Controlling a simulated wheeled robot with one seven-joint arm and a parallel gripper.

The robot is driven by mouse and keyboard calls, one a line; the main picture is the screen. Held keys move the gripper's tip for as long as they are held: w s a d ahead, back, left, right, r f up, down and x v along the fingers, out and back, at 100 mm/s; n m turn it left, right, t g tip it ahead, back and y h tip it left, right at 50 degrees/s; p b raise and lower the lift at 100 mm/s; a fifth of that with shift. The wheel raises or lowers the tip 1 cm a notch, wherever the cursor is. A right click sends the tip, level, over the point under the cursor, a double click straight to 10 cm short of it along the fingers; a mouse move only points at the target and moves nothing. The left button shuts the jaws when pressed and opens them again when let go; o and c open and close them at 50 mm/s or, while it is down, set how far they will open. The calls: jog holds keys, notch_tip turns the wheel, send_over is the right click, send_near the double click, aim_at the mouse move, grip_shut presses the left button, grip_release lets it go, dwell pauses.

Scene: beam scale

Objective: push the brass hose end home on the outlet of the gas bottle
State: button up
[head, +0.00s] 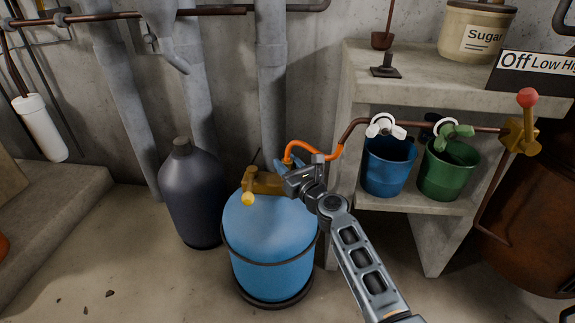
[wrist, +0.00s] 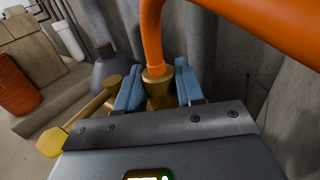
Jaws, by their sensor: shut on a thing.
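The blue gas bottle (head: 268,245) stands upright on the floor, with a brass valve (head: 262,183) and a yellow knob (head: 248,199) on top. My gripper (head: 283,168) is over the bottle's top, beside the valve. In the wrist view its two blue fingers are shut on the brass hose end (wrist: 158,88), where the orange hose (wrist: 150,40) enters it. The yellow knob (wrist: 50,142) and part of the valve show left of the fingers. The outlet is hidden behind my gripper, so I cannot tell whether the hose end touches it.
The orange hose (head: 312,151) runs right to a copper pipe (head: 420,123) along the shelf. A dark bottle (head: 192,198) stands left of the gas bottle. Blue (head: 387,172) and green (head: 447,174) buckets stand on the concrete shelf. Grey wall pipes (head: 270,85) rise behind.

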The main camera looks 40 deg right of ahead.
jog(key=shift+f, duration=0.15)
jog(key=o, duration=1.2)
jog(key=shift+c, duration=0.2)
jog(key=p+v, duration=0.1)
jog(key=v, duration=0.7)
